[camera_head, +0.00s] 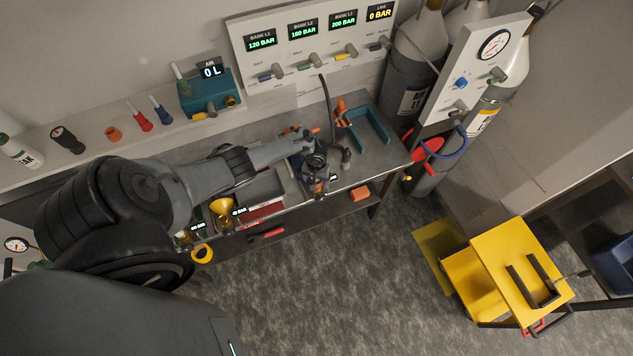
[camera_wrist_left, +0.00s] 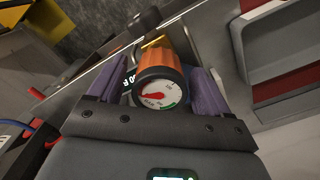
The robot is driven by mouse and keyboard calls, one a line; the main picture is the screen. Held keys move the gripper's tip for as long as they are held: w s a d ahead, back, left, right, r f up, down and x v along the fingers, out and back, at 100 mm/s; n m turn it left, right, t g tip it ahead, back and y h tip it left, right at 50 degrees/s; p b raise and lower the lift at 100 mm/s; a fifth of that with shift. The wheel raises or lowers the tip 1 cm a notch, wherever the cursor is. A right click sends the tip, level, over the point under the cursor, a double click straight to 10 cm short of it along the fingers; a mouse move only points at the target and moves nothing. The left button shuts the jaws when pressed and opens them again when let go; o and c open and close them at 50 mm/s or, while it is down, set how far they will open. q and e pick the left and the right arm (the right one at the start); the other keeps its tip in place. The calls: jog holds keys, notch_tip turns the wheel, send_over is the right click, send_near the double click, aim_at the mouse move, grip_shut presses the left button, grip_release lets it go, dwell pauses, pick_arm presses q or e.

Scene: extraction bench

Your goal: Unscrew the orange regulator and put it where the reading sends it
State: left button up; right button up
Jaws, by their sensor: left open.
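The orange regulator (camera_wrist_left: 160,72) sits between the two purple fingers of my left gripper in the left wrist view. Its round white gauge faces the camera, with a red patch or needle left of centre and a green arc at lower right; the figures are too small to read. The fingers stand apart on either side, with no clear grip on it. In the head view my left gripper (camera_head: 320,184) is over the front of the bench, pointing down, and largely hides the regulator. What the regulator is attached to is unclear. My right gripper is not in view.
A teal tray (camera_head: 372,132) lies on the bench to the right. A display panel (camera_head: 300,38) stands behind. Gas cylinders and a yellow cart (camera_head: 500,255) stand right.

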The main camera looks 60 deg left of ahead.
pick_arm(q)
jog(key=m, duration=0.4)
jog(key=shift+f+b, duration=0.1)
jog(key=shift+b, duration=0.25)
jog(key=m+b, duration=0.1)
jog(key=m, duration=0.3)
jog(key=shift+a+m, duration=0.1)
jog(key=shift+m, duration=0.3)
jog(key=m+b, duration=0.2)
jog(key=m, duration=0.4)
jog(key=shift+f, duration=0.1)
jog(key=m+b, duration=0.1)
jog(key=m, duration=0.2)
jog(key=shift+m, duration=0.6)
jog(key=shift+r, duration=0.2)
